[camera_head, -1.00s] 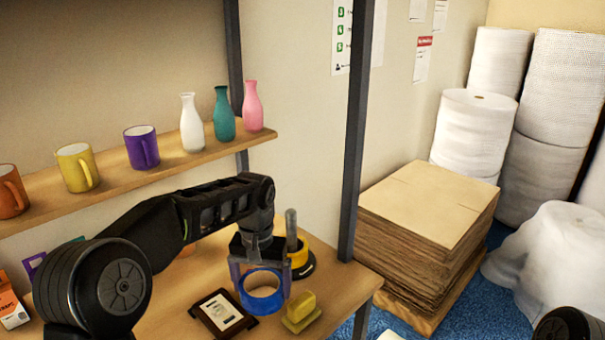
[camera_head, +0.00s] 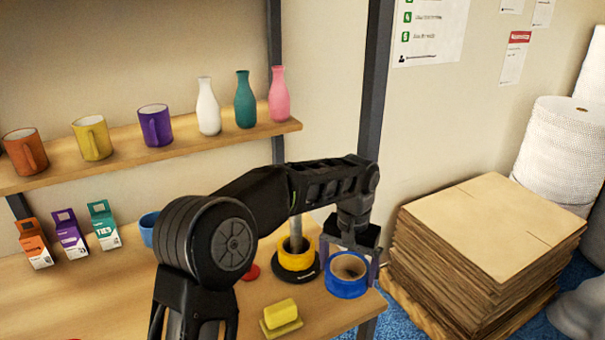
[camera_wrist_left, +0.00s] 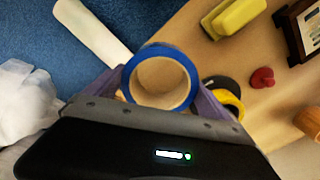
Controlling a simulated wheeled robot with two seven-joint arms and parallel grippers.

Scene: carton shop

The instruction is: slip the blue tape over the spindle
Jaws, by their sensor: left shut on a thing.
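The blue tape (camera_head: 347,287) is a roll with a tan inner core, held by my left gripper (camera_head: 350,262) at the table's right end. In the left wrist view the blue tape (camera_wrist_left: 160,52) sits between the two purplish fingers of my left gripper (camera_wrist_left: 158,88), its hole facing the camera. The spindle (camera_head: 296,232) is a grey upright post on a round black base (camera_head: 296,280), just left of the held tape. A yellow tape roll (camera_head: 296,259) is around the spindle low down. The tape is beside the spindle, apart from it. My right gripper is not in view.
A yellow sponge-like block (camera_head: 281,314) lies on the wooden table (camera_head: 215,313) in front of the spindle. A red knobbed object (camera_head: 250,271) is left of the base. Small boxes (camera_head: 103,228) stand left. Flat cartons (camera_head: 470,250) are stacked right.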

